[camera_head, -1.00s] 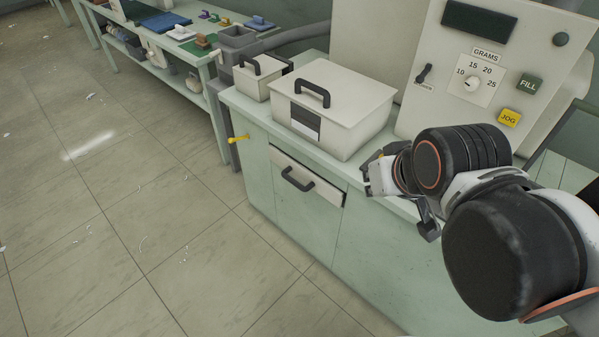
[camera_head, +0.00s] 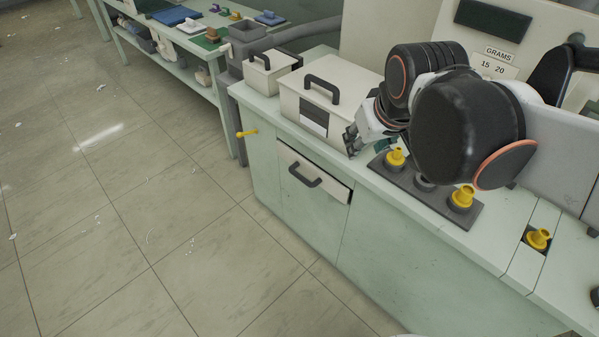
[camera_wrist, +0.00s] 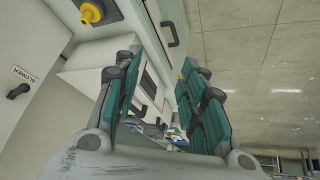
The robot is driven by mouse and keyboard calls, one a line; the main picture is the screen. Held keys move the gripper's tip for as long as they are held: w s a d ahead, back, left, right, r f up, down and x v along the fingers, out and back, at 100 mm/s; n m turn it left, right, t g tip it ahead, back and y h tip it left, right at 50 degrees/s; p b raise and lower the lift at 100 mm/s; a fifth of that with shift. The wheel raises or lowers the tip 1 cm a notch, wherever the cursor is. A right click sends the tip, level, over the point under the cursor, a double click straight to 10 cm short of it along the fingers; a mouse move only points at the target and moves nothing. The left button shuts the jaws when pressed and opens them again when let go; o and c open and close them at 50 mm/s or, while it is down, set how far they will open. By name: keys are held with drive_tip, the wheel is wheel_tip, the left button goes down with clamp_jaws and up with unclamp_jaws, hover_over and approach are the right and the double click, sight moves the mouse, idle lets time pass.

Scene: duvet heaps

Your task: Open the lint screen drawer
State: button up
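The lint screen drawer (camera_head: 328,186) appears to be the cream front with a dark bar handle (camera_head: 304,176) in the pale green cabinet; a dark gap shows along its upper edge. In the wrist view, the drawer's dark handle (camera_wrist: 169,24) shows near the top, beyond the fingers. My gripper (camera_head: 352,141) is above the counter's front edge, up and right of the drawer, beside the large lidded box. In the wrist view my gripper (camera_wrist: 160,92) is open, with nothing between its two teal-padded fingers. It is apart from the handle.
A large lidded box (camera_head: 345,80) and a smaller one (camera_head: 268,72) stand on the counter. A dark plate (camera_head: 424,200) with yellow-topped pieces lies right of them. A yellow knob (camera_head: 246,133) sticks out left of the drawer. The floor (camera_head: 120,220) before the cabinet is open.

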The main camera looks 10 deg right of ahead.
drive_tip(key=w+a+f+n+g, duration=0.1)
drive_tip(key=w+a+f+n, duration=0.15)
drive_tip(key=w, duration=0.95)
drive_tip(key=n+g+h, duration=0.2)
drive_tip(key=n+g, duration=0.2)
hover_over(300, 175)
drive_tip(key=s+a, duration=0.2)
drive_tip(key=s+a+f+x, duration=0.1)
drive_tip(key=a+x, duration=0.2)
drive_tip(key=x, duration=1.1)
drive_tip(key=s+a+x, duration=0.1)
drive_tip(key=a+x, duration=0.1)
drive_tip(key=x, duration=1.1)
drive_tip(key=shift+m, duration=0.25)
drive_tip(key=b+x, duration=0.1)
drive_tip(key=x, duration=0.3)
drive_tip(key=b+x, duration=0.2)
drive_tip(key=x, duration=0.3)
drive_tip(key=a+b+x, duration=0.1)
drive_tip(key=x, duration=0.4)
drive_tip(key=shift+f, duration=0.15)
clamp_jaws()
